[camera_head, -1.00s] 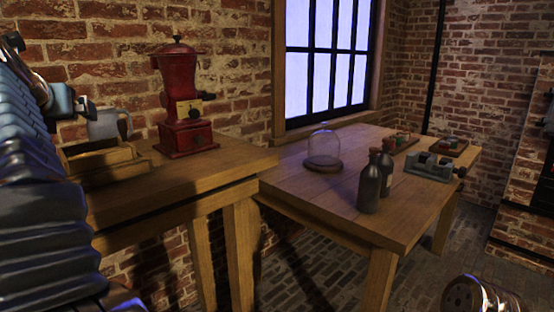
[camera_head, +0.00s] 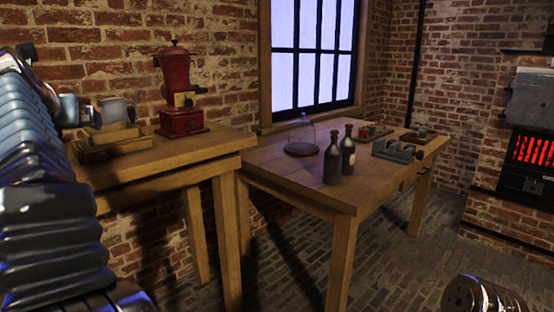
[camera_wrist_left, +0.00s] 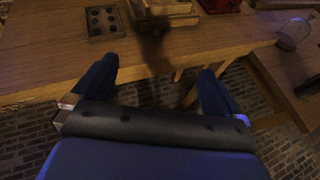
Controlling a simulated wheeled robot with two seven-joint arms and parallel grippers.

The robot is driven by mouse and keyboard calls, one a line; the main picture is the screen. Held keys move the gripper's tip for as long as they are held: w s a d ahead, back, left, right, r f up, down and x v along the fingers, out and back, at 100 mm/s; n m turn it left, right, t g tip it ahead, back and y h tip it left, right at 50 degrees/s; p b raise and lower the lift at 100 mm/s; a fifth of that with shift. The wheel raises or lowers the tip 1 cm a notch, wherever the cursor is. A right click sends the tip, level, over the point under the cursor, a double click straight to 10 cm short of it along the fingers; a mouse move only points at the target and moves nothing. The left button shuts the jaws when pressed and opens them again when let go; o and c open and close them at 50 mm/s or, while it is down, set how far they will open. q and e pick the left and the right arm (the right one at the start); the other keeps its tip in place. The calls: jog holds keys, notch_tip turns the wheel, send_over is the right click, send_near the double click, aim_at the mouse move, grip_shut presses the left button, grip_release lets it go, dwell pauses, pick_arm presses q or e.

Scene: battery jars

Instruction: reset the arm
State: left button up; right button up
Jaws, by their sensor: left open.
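My left arm (camera_head: 40,190) comes in along the left edge of the head view; its gripper is not clear there. In the left wrist view my left gripper (camera_wrist_left: 158,85) is open and empty. Its two dark blue fingers are spread apart over the front edge of the near wooden table (camera_wrist_left: 190,50). Nothing is between the fingertips but the table edge and floor further off. My right gripper is not in view; only a rounded metal part of mine (camera_head: 482,295) shows at the bottom right of the head view.
The left table (camera_head: 180,158) carries a red grinder (camera_head: 178,95), a mug (camera_head: 118,113) and wooden blocks (camera_head: 105,140). The right table (camera_head: 270,175) holds a glass dome (camera_head: 302,138), dark bottles (camera_head: 333,160) and a grey vise-like device (camera_head: 395,150). A glowing stove (camera_head: 530,150) stands right. The brick floor (camera_head: 400,265) is clear.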

pick_arm(q)
jog(key=w+a+f+m+g, duration=0.15)
jog(key=w+f+m, duration=0.25)
jog(key=f, duration=0.9)
jog(key=w+a+f+m+g, duration=0.1)
jog(key=w+f+m+g, duration=0.25)
jog(key=f, duration=1.05)
notch_tip(320, 180, down, 25)
jog(key=s+d+m+g+h, duration=0.1)
jog(key=s+d+m+g, duration=0.2)
jog(key=m, duration=0.7)
jog(key=s+d+f+m+g+h, duration=0.1)
jog(key=s+d+f+m+h, duration=0.1)
jog(key=s+d+f+m, duration=0.6)
jog(key=s+d+f+m+g+h, duration=0.1)
jog(key=s+d+f+m, duration=0.15)
jog(key=f, duration=0.85)
jog(key=s+d+f+m+h, duration=0.1)
jog(key=s+d+m+h, duration=0.1)
jog(key=s+d+m, duration=0.3)
jog(key=s+d+f+m+g+h, duration=0.1)
jog(key=s+d+f+m+h, duration=0.1)
jog(key=s+d, duration=0.6)
jog(key=d+m+h, duration=0.1)
jog(key=d+m, duration=0.1)
jog(key=d, duration=0.4)
jog(key=shift+d+f+m+h, duration=0.2)
jog(key=shift+m+h, duration=0.1)
jog(key=shift+m, duration=0.1)
